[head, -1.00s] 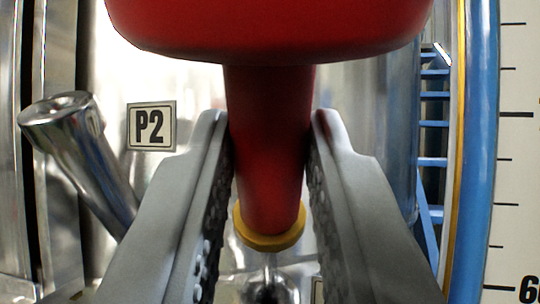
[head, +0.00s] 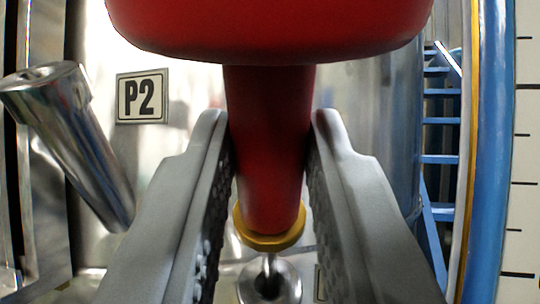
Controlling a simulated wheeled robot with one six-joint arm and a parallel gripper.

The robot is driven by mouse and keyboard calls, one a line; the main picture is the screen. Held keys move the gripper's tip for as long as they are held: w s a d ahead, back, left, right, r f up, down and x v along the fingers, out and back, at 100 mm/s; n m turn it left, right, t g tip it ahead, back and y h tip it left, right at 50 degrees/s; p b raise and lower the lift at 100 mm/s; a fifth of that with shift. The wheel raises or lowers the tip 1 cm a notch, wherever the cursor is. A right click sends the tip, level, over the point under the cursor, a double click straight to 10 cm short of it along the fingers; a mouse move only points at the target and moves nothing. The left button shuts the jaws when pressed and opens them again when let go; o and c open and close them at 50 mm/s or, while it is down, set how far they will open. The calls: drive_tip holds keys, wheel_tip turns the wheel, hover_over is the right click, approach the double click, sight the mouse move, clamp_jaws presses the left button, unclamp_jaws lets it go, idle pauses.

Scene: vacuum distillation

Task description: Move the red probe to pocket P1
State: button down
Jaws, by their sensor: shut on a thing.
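The red probe (head: 265,140) fills the upper middle of the head view, with a wide red head at the top, a narrower red grip and a yellow collar (head: 268,240) below. My gripper (head: 270,130) is shut on the red grip, one finger on each side. A thin metal stem shows below the collar, over the dark mouth of a metal pocket (head: 268,285) at the bottom. Whether the stem is inside that mouth I cannot tell. A label beside this pocket is mostly hidden by the right finger. An empty-looking tilted metal pocket (head: 75,140) stands at the left beside the P2 label (head: 141,97).
A shiny metal vessel wall lies behind the probe. At the right are a blue ladder (head: 440,140), a blue-and-yellow upright edge (head: 485,150) and a white scale (head: 526,180) with black marks. Metal uprights stand at the far left.

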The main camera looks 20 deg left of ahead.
sight(270, 260)
drive_tip(key=shift+w+a+f, duration=0.2)
drive_tip(key=shift+w+f, duration=0.45)
drive_tip(key=shift+f, duration=0.3)
drive_tip(key=shift+w+a+f, duration=0.2)
drive_tip(key=shift+w+f, duration=0.5)
drive_tip(key=shift+f, duration=0.25)
drive_tip(key=shift+w+a+f, duration=0.2)
drive_tip(key=shift+w+f, duration=0.45)
drive_tip(key=shift+f, duration=0.3)
idle(0.6)
drive_tip(key=c, duration=1.2)
unclamp_jaws()
drive_tip(key=shift+o, duration=0.2)
drive_tip(key=v, duration=1.7)
drive_tip(key=shift+s, duration=0.2)
drive_tip(key=shift+f, duration=0.1)
